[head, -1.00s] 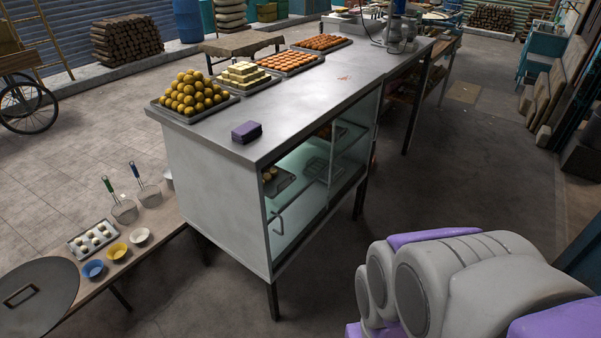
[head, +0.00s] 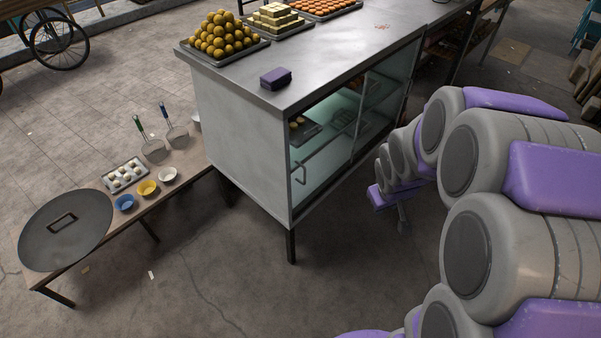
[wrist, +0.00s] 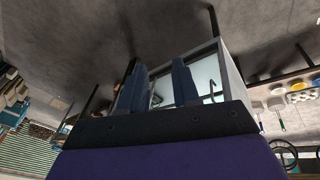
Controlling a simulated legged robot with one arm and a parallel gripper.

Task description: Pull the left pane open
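The left pane (head: 325,165) is a glass panel in the front of a grey metal display case (head: 235,135). Its curved handle (head: 300,173) is near the case's left front edge. The wrist view is upside down and shows the handle (wrist: 211,88) right of my fingers. My gripper (wrist: 159,66) has its two dark blue fingers apart with nothing held between them. In the head view my arm reaches toward the case from the right. The gripper end (head: 402,215) is small there and apart from the handle, to its right.
Ball-shaped sweets (head: 222,38) and a purple box (head: 275,78) are on the case top. A low bench (head: 185,185) with a round dark lid (head: 65,245), bowls and strainers stands left of the case. The floor in front is clear.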

